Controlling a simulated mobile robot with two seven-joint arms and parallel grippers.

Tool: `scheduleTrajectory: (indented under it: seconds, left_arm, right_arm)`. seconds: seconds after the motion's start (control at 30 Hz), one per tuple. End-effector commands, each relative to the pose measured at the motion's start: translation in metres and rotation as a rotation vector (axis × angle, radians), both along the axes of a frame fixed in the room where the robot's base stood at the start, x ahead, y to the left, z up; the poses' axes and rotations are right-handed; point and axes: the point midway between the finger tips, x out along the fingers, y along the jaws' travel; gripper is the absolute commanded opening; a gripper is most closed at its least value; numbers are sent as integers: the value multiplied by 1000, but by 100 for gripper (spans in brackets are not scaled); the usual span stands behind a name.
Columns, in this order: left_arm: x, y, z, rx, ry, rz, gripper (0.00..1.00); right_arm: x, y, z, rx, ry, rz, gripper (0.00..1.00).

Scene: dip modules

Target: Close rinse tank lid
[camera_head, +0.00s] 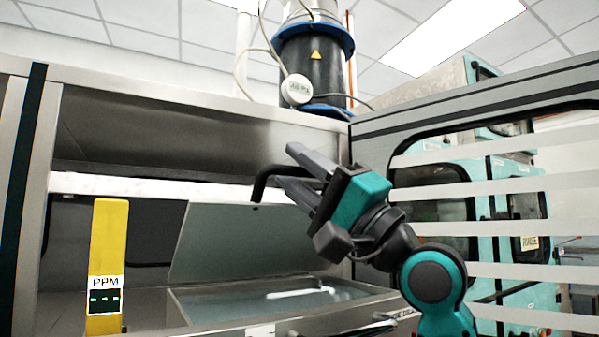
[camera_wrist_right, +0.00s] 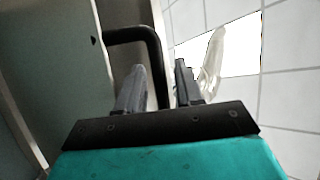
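The rinse tank lid (camera_head: 225,243) is a grey panel standing raised and tilted back behind the tank opening. Its black bar handle (camera_head: 262,180) sticks out from the lid's upper right. The rinse tank (camera_head: 178,308) below is uncovered, with liquid showing. My right gripper (camera_head: 292,168) is at the handle, its two fingers apart. In the right wrist view, the handle (camera_wrist_right: 152,45) runs down between the fingers (camera_wrist_right: 157,82), with a visible gap on the right finger's side. The lid (camera_wrist_right: 60,65) fills the left there. My left gripper is not in view.
A yellow post labelled PPM (camera_head: 108,250) stands at the left front. A striped clear panel (camera_head: 500,200) lies to the right of my right arm. A dark cylinder with blue rims (camera_head: 313,65) sits on top of the cabinet.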

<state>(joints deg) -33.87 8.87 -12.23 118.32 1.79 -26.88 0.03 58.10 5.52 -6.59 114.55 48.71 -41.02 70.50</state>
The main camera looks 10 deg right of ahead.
Motion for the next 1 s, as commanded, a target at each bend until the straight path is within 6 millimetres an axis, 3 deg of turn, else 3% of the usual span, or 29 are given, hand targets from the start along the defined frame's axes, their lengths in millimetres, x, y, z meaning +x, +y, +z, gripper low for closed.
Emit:
scheduleTrajectory:
  seconds: [0.37,0.8,1.0]
  left_arm:
    - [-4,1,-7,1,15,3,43]
    - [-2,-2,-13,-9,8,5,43]
    - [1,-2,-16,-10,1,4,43]
  right_arm:
    - [-2,-3,-4,-1,2,-1,40]
    - [-49,-54,-59,-1,3,-3,40]
    - [-65,-70,-76,-2,2,-2,40]
